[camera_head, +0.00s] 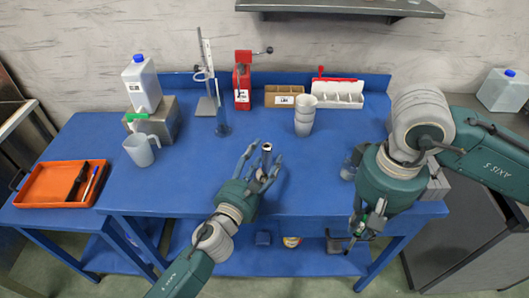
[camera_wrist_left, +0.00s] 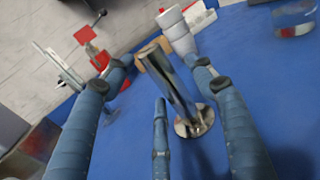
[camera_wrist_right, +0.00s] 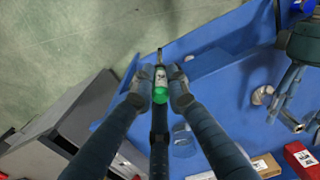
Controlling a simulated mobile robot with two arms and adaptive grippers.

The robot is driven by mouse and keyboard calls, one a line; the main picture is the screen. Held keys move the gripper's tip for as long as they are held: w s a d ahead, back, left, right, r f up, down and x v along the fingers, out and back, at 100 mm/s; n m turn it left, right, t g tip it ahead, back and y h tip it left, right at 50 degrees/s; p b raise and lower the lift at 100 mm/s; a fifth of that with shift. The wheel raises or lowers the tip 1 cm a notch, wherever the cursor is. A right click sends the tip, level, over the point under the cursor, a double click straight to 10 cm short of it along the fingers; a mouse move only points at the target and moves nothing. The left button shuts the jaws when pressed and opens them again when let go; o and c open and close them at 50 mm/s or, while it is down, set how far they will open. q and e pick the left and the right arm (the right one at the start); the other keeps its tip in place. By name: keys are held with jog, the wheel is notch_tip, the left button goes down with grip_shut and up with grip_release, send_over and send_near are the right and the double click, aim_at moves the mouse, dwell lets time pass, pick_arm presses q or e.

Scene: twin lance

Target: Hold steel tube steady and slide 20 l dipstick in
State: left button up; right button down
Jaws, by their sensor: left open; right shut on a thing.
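The steel tube (camera_head: 266,155) stands upright on the blue table, near its front edge. In the left wrist view the tube (camera_wrist_left: 178,85) rises from a round shiny base (camera_wrist_left: 195,122). My left gripper (camera_head: 263,161) is open, with its fingers spread around the tube; I cannot tell whether any finger touches it. My right gripper (camera_head: 366,222) is at the table's front right. In the right wrist view it is shut on the dipstick (camera_wrist_right: 160,78), which shows a white label and a green end. The dipstick's far part is mostly hidden. It is apart from the tube.
White stacked cups (camera_head: 304,115), a cardboard box (camera_head: 284,96), a white divided bin (camera_head: 338,95) and a red device (camera_head: 242,80) stand at the back. A jug (camera_head: 141,150) and an orange tray (camera_head: 50,184) are left. A clear glass (camera_head: 348,168) stands near my right arm.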

pick_arm(q)
jog(key=shift+x, duration=0.75)
pick_arm(e)
jog(key=shift+s+r, duration=0.1)
pick_arm(q)
jog(key=shift+c, duration=0.3)
jog(key=c, duration=1.3)
